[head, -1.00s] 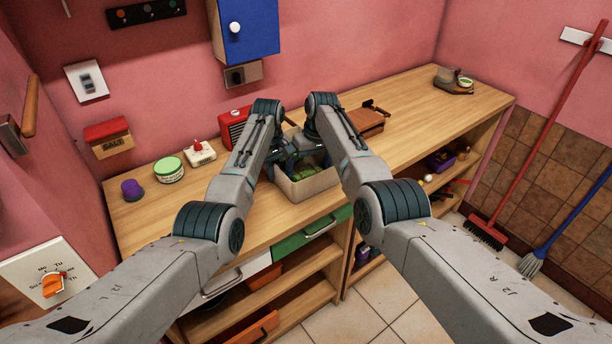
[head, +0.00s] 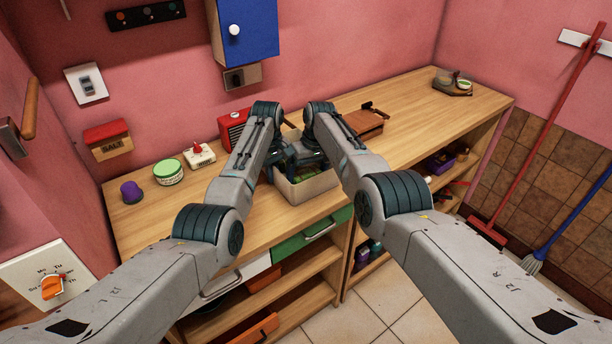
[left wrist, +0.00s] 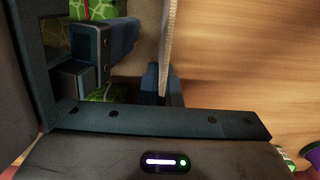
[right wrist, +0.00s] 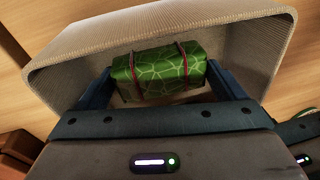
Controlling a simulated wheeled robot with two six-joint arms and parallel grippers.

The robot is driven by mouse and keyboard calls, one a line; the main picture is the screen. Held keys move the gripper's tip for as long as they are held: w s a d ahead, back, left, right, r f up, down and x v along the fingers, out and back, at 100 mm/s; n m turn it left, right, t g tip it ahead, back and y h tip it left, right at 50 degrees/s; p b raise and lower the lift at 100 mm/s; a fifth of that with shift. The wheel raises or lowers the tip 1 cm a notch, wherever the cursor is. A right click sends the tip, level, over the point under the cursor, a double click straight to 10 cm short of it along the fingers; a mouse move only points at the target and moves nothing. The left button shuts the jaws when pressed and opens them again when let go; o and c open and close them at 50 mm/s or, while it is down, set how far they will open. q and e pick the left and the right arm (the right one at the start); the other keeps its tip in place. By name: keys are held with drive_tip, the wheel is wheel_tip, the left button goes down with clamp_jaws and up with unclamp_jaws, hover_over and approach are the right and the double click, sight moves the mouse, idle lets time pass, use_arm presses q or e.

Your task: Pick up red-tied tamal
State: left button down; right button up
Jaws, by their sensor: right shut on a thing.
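A green leaf-wrapped tamal with dark reddish ties (right wrist: 158,72) sits between the fingers of my right gripper (right wrist: 168,84). The gripper is shut on its two ends, inside the open beige bin (right wrist: 220,22). In the head view the bin (head: 308,190) stands on the counter, and both grippers are mostly hidden by my arms. My left gripper (left wrist: 138,70) is open at the bin, with one finger inside and the other by the bin wall. In the left wrist view, a green wrapping with a red tie (left wrist: 84,10) shows beyond the inner finger.
A wooden box (head: 362,121) and a red radio (head: 234,128) stand near the bin on the counter (head: 420,105). A green-lidded tub (head: 168,172), a white timer-like item (head: 200,156) and a purple item (head: 131,191) stand at left. The counter's right part is mostly clear.

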drive_tip(key=shift+s+a+f, duration=0.1)
drive_tip(key=shift+f, duration=0.05)
wheel_tip(320, 180, up, 28)
idle(0.3)
use_arm(q)
drive_tip(key=c, duration=1.6)
unclamp_jaws()
drive_tip(key=shift+o, duration=0.2)
